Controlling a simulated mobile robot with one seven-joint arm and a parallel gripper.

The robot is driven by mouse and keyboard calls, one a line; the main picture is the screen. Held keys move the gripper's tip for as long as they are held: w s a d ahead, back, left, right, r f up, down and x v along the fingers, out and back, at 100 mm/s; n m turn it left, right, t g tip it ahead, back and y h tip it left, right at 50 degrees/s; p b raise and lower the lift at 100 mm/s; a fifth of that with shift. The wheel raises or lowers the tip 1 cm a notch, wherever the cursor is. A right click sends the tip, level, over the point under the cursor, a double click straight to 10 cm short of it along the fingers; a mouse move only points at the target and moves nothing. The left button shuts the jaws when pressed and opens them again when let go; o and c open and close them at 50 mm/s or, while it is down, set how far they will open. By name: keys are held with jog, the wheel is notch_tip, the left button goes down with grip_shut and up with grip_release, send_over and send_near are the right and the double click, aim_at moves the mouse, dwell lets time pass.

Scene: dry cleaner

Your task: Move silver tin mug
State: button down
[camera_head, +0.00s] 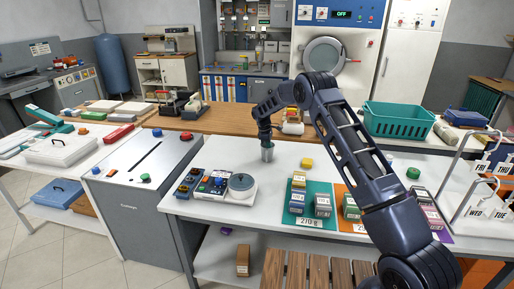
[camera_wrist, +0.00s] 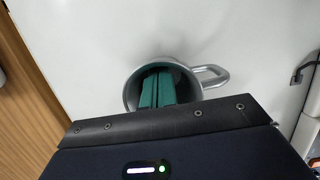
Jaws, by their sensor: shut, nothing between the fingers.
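The silver tin mug (camera_head: 267,154) stands upright on the white table, directly under my gripper in the head view. In the wrist view the mug (camera_wrist: 128,92) shows as a round grey rim with its handle (camera_wrist: 213,76) pointing right. My gripper (camera_wrist: 158,90) has its green fingers close together over the mug's opening, seemingly inside the rim, with nothing between them. In the head view the fingertips are hidden by the mug and wrist.
A yellow block (camera_head: 307,162) lies to the mug's right. Small boxes stand on coloured mats (camera_head: 311,222) farther right. A green basket (camera_head: 395,121) stands behind. White table surface is clear around the mug.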

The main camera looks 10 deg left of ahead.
jog(key=d, duration=0.5)
jog(key=shift+d, duration=0.2)
jog(key=shift+r, duration=0.1)
jog(key=v, duration=1)
jog(key=s+d+r+m+y, duration=0.1)
jog(key=s+d+r+m, duration=0.15)
jog(key=d+r, duration=0.45)
jog(key=s+d+r+m, duration=0.25)
jog(key=d+r, duration=0.35)
jog(key=r, duration=0.3)
jog(key=s+d+r+m+t+y, duration=0.15)
jog(key=s+d+r+m, duration=0.25)
jog(key=s+d+r, duration=0.9)
jog(key=s+d+r+m+t, duration=0.1)
jog(key=s+d+m, duration=0.1)
jog(key=s+d, duration=0.5)
jog(key=s+d+m+t, duration=0.1)
jog(key=s+d+m, duration=0.15)
jog(key=s, duration=0.85)
jog(key=s+d+f+m, duration=0.2)
jog(key=s, duration=0.6)
jog(key=s+d+f+m+t, duration=0.1)
jog(key=s+d+f+m, duration=0.1)
jog(key=s, duration=0.6)
jog(key=shift+s+d+f, duration=0.35)
jog(key=shift+d+f, duration=0.4)
jog(key=shift+f, duration=0.05)
